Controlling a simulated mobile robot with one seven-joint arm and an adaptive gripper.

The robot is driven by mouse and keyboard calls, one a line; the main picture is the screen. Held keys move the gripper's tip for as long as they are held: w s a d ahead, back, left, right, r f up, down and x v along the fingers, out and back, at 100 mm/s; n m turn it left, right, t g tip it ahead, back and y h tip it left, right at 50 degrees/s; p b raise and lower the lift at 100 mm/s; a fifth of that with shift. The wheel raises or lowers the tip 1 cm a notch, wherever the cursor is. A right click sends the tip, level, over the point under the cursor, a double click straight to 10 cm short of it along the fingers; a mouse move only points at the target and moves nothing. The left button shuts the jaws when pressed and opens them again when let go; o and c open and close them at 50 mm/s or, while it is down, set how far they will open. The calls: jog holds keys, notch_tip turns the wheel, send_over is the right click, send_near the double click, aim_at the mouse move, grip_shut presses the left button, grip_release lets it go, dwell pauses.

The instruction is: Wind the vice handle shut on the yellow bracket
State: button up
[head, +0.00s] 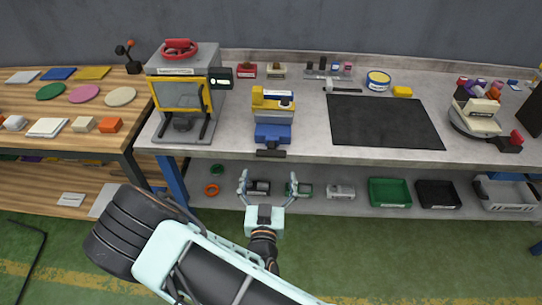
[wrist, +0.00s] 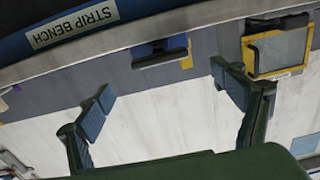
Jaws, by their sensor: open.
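The blue vice (head: 273,132) stands near the front edge of the bench, left of the black mat. A dark handle bar (head: 270,153) shows at its front, at the bench edge. The yellow bracket (head: 257,98) is at the top of the vice, beside a pale block; whether the jaws touch it I cannot tell. My gripper (head: 268,182) is open and empty, in front of the bench and nearer to me than the handle.
A yellow-framed machine (head: 180,95) stands left of the vice. The black mat (head: 385,121) lies clear to the right. A lower shelf holds a green bin (head: 390,191) and a black bin (head: 438,193). A STRIP BENCH label (wrist: 72,24) shows upside down in the wrist view.

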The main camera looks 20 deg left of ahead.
aim_at(271, 156)
jog(key=x, duration=0.7)
jog(key=shift+w+p, duration=0.35)
jog(key=shift+w, duration=0.05)
jog(key=shift+c, duration=0.3)
jog(key=c, duration=1.1)
jog(key=shift+m, duration=0.3)
